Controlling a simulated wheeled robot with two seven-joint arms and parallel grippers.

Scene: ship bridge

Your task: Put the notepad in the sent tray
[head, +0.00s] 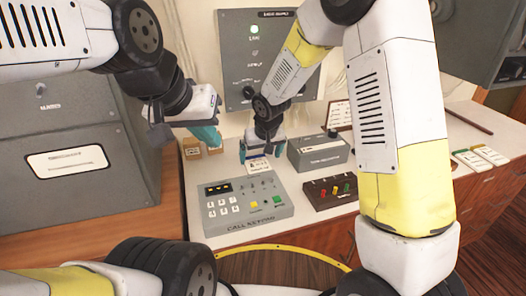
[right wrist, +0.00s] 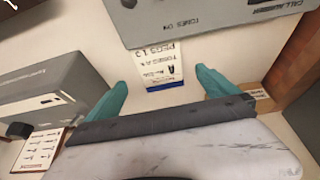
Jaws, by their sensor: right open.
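A small white pad with printed text (head: 259,164), which looks like the notepad, lies on the white counter behind the call keypad. In the right wrist view the pad (right wrist: 158,48) has a blue strip along one edge. My right gripper (head: 262,150) is open above it, with a teal finger on either side in the right wrist view (right wrist: 160,78). It does not hold the pad. My left gripper (head: 204,133) hangs to the left with teal fingers partly hidden; I cannot tell its opening. I cannot make out a tray marked sent.
The grey call keypad (head: 245,205) stands in front of the pad. A grey box (head: 320,153) and a dark switch panel (head: 330,192) stand to its right. Small wooden blocks (head: 192,149) sit left. Several cards (head: 480,157) lie at the far right.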

